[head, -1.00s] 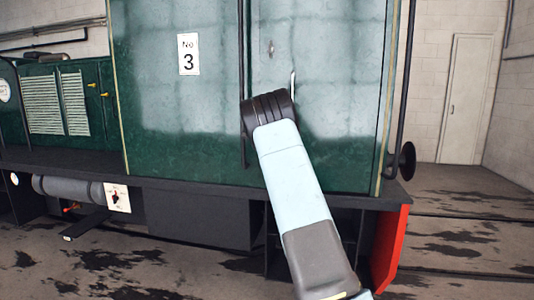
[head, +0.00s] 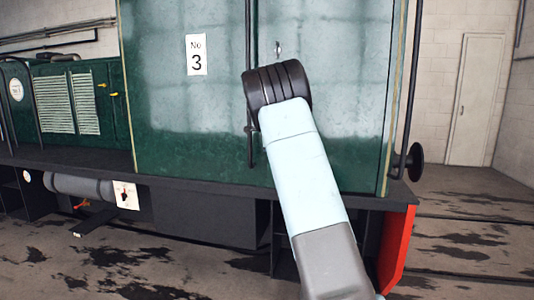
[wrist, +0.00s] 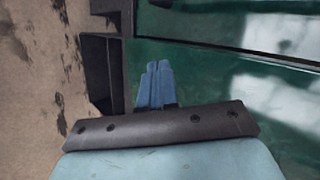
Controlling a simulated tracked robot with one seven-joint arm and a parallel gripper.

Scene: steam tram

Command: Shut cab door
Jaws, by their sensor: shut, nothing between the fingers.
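The cab door (head: 345,95) is the green panel to the right of a dark vertical rail (head: 250,100) on the tram's side, with a small keyhole plate (head: 278,48) near its top. It looks roughly level with the cab side; I cannot tell whether it is fully shut. My arm covers the door's lower left part and its handle in the head view. My gripper is hidden there behind my arm. In the wrist view my gripper (wrist: 155,85) has its blue fingers together and empty, in front of the green surface (wrist: 215,85). Contact is unclear.
A green cab panel (head: 170,110) with a number 3 plate (head: 196,55) is left of the door. A dark footplate (head: 200,185) runs below. A red buffer beam end (head: 395,245) and round buffer (head: 415,161) stand at right. The stained floor (head: 460,225) is free at right.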

